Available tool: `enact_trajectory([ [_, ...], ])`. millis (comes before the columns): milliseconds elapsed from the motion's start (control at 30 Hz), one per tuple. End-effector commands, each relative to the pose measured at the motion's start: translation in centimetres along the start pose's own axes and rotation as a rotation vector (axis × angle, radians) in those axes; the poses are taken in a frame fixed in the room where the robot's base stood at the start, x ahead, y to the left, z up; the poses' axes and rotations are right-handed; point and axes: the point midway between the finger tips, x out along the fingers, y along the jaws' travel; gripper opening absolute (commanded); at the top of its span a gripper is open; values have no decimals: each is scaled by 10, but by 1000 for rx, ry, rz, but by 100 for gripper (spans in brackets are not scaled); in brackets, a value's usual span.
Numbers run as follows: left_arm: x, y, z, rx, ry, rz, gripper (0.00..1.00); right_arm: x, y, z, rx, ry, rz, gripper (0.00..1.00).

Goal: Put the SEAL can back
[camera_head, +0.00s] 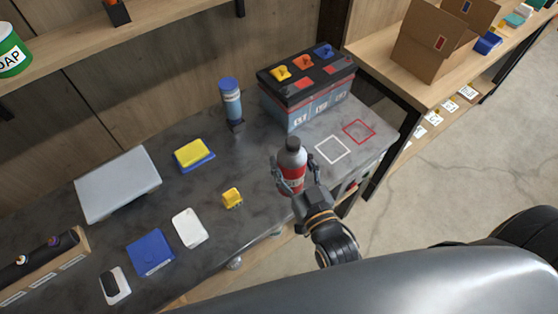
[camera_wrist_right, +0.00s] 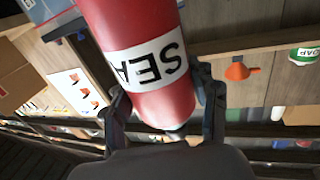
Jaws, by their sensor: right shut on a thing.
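The SEAL can (camera_head: 291,171) is red with a white label and a grey top. In the head view it is upright near the counter's front edge, left of a white square outline (camera_head: 333,150). My right gripper (camera_head: 296,185) is shut around its body. I cannot tell whether its base touches the counter. In the right wrist view, the can (camera_wrist_right: 178,100) fills the space between the fingers of my right gripper (camera_wrist_right: 166,105), and its SEAL lettering looks upside down. My left gripper is not in view.
A red outline (camera_head: 358,131) marks the grey counter (camera_head: 262,160). A battery-like box (camera_head: 292,108) and a blue bottle (camera_head: 231,98) stand behind the can. A yellow block (camera_head: 232,198) lies to its left. A shelf (camera_head: 140,28) with a green SOAP can (camera_head: 12,52) runs along the wall.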

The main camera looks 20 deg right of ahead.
Motion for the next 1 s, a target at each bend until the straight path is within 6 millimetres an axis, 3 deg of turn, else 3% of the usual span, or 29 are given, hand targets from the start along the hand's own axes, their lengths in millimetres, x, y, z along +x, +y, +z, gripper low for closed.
enact_trajectory([
  [33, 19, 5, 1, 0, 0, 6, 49, 15, 2, 13, -1, 10, 0, 14],
  [200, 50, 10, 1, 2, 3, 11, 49, 54, 9, 34, -1, 7, 0, 14],
  [400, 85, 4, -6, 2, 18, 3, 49, 77, 14, 64, -1, 4, 0, 14],
  [733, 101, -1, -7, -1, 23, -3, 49, 92, 16, 77, 0, 3, 0, 14],
  [1000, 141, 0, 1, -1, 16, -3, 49, 96, 17, 110, 1, 3, -1, 14],
])
